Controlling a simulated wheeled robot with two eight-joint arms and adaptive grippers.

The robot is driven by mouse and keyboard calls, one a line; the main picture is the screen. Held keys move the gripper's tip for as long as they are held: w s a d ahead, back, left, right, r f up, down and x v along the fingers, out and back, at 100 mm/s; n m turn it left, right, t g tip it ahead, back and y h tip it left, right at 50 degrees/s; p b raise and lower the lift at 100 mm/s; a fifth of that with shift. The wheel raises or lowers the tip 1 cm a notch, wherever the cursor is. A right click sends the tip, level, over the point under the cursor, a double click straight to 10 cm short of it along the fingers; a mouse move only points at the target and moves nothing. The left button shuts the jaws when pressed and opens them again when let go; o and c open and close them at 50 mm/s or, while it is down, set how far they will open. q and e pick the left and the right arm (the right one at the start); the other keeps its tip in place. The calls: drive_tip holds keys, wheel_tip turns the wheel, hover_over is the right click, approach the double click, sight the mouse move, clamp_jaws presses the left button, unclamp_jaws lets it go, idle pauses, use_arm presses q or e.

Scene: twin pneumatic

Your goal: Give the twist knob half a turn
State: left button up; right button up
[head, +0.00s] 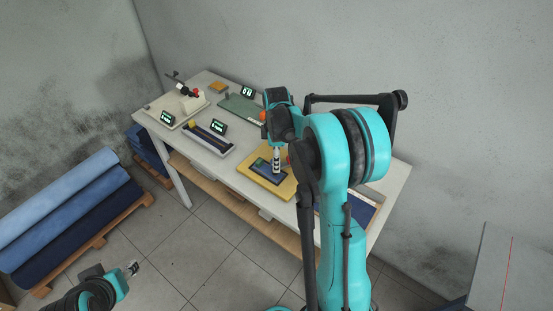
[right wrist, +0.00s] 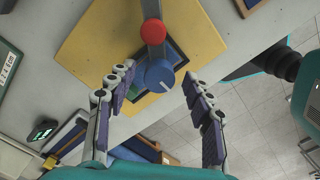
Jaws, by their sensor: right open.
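The twist knob (right wrist: 159,75) is a blue disc with a white pointer line, in the right wrist view. It sits over a dark panel on a yellow board (right wrist: 100,45). My right gripper (right wrist: 157,79) is open, with one finger to each side of the knob; I see no contact, and I cannot tell how far the knob is beyond the tips. In the head view my right gripper (head: 277,163) is over the yellow board (head: 250,171), and the knob is not clearly visible there. My left gripper (head: 132,269) is low at the left, away from the table, its opening too small to judge.
The white table (head: 225,165) also carries a slider panel (head: 207,139), a green panel (head: 243,108) and small displays. Blue rolls (head: 60,205) lie on a pallet at left. The floor between is clear.

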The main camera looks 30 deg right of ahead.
wheel_tip(320, 180, up, 12)
idle(0.4)
drive_tip(key=shift+f, duration=0.1)
drive_tip(key=s+a+f+m+t+b, duration=0.2)
drive_tip(key=s+a+f+m+t, duration=0.1)
drive_tip(key=s+a+m, duration=0.3)
drive_tip(key=s+a+f+m+t+b, duration=0.3)
drive_tip(key=s+a+f+m+t, duration=0.1)
drive_tip(key=s+a, duration=0.6)
drive_tip(key=shift+s+m, duration=0.9)
drive_tip(key=shift+s, duration=0.35)
idle(0.7)
